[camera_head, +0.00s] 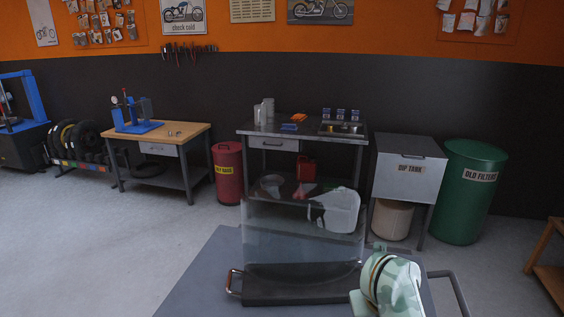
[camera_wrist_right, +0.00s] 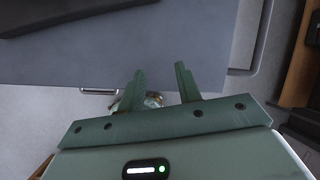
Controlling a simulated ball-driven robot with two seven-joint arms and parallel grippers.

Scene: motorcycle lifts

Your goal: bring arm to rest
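My right arm (camera_head: 395,285), pale green with a mottled pattern and dark bands, comes in at the bottom right of the head view, over the right part of a grey cart top (camera_head: 195,285). The fingers of its gripper cannot be made out there. In the right wrist view the right gripper (camera_wrist_right: 160,78) has its two dark green fingers well apart, with nothing held between them. The grey top (camera_wrist_right: 215,45) shows beyond the fingertips. My left arm and gripper are not in view.
A dark tray (camera_head: 300,294) with a copper-coloured handle lies on the cart, a clear upright panel (camera_head: 280,235) at it. The cart has a rail (camera_head: 455,285) at right. Behind stand a steel workbench (camera_head: 275,139), dip tank (camera_head: 408,180), green bin (camera_head: 470,205) and red bin (camera_head: 228,185).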

